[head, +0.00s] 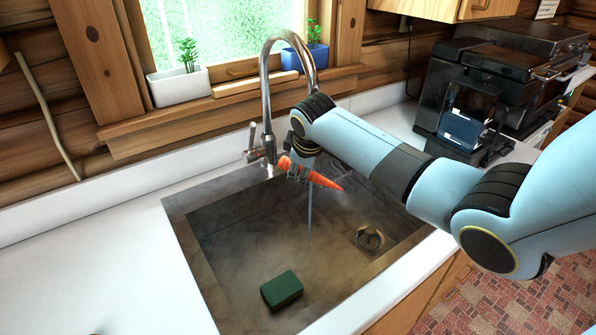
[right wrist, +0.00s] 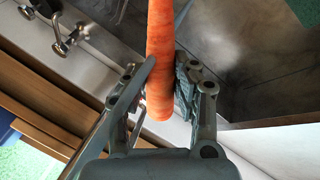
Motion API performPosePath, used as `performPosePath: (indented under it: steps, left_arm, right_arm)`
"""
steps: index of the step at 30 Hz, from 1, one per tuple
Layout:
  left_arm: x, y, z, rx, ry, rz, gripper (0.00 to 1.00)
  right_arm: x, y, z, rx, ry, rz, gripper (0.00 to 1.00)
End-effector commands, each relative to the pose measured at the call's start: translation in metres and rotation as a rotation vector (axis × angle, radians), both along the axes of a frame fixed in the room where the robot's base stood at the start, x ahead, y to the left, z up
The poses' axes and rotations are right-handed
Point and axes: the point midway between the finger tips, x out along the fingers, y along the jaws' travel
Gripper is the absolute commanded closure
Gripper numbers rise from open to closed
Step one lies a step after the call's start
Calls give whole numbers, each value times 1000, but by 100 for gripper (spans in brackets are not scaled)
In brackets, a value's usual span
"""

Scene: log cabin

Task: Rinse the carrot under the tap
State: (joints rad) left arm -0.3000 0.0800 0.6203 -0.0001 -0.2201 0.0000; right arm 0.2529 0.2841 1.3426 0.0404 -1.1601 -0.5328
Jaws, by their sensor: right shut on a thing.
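An orange carrot (head: 318,179) is held over the sink in my right gripper (head: 298,171), tilted with its thin end down to the right. In the right wrist view the carrot (right wrist: 161,60) stands between the two fingers of the gripper (right wrist: 165,85), which are shut on it. The metal tap (head: 266,90) arches over the sink, its spout end hidden behind my right arm. A thin stream of water (head: 309,212) shows below the carrot and falls into the sink (head: 194,225). Whether the water touches the carrot I cannot tell. My left gripper is not in view.
A green sponge (head: 282,290) lies in the sink near its front. The drain (head: 369,239) is at the sink's right. The tap lever (head: 255,153) is left of the spout. Planters stand on the windowsill; a dark coffee machine (head: 490,85) is at right. The left counter is largely clear.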

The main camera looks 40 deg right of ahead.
Motion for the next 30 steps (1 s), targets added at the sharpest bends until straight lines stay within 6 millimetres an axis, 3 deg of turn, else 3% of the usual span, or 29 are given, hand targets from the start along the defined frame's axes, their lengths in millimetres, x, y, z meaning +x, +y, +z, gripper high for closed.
performPosePath:
  steps: [13,30]
  left_arm:
    - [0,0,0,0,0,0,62]
    - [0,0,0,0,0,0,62]
  right_arm:
    - [1,8,0,1,1,0,100]
    - [-42,33,0,1,0,1,100]
